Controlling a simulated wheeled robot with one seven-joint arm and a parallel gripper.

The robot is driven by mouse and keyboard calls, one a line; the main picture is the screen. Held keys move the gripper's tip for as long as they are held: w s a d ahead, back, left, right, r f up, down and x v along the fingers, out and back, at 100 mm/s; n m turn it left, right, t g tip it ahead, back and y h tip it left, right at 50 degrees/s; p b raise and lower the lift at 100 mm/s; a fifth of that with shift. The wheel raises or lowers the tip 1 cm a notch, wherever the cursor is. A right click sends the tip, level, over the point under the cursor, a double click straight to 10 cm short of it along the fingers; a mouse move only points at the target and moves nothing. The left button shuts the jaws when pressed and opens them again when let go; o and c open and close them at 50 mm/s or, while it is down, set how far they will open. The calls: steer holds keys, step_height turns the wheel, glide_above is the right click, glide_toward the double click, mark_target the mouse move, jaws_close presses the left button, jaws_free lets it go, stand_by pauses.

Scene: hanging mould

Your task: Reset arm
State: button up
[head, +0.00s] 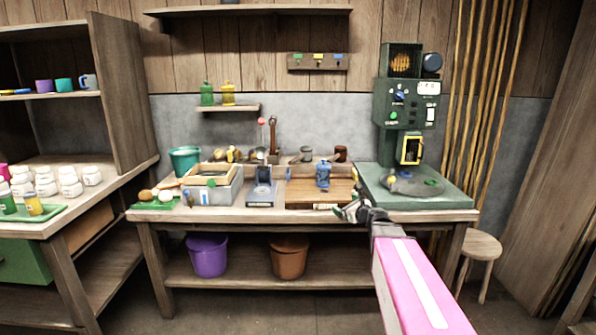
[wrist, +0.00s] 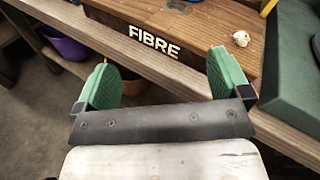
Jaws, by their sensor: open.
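My gripper (head: 346,211) is at the front edge of the workbench, right of its middle, with my pink arm reaching in from the lower right. In the wrist view my gripper (wrist: 160,80) has two green pads spread wide apart, with nothing between them. Beyond the pads is the front of a wooden board (wrist: 150,38) marked "FIBRE". The board also shows in the head view (head: 305,193), just behind my gripper.
The workbench (head: 245,215) holds a grey box (head: 222,196), a blue item (head: 323,174) and a green machine (head: 405,115) at right. A purple bucket (head: 208,256) and a brown bucket (head: 288,257) stand below. A stool (head: 482,248) is at right. The floor in front is clear.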

steer(key=s+a+f+n+g+h, duration=0.1)
steer(key=s+a+f+n+g, duration=0.25)
steer(key=s+f+n, duration=0.35)
steer(key=s+a+f+n+g, duration=0.3)
steer(key=s+f+n+g, duration=0.25)
steer(key=n, duration=0.35)
steer(key=s+d+f+n+g+h, duration=0.5)
steer(key=s+f+n, duration=0.3)
steer(key=s+n, duration=0.2)
steer(key=shift+s+d+f+h, duration=0.25)
steer(key=shift+s+d+h, duration=0.15)
steer(key=shift+s+h, duration=0.35)
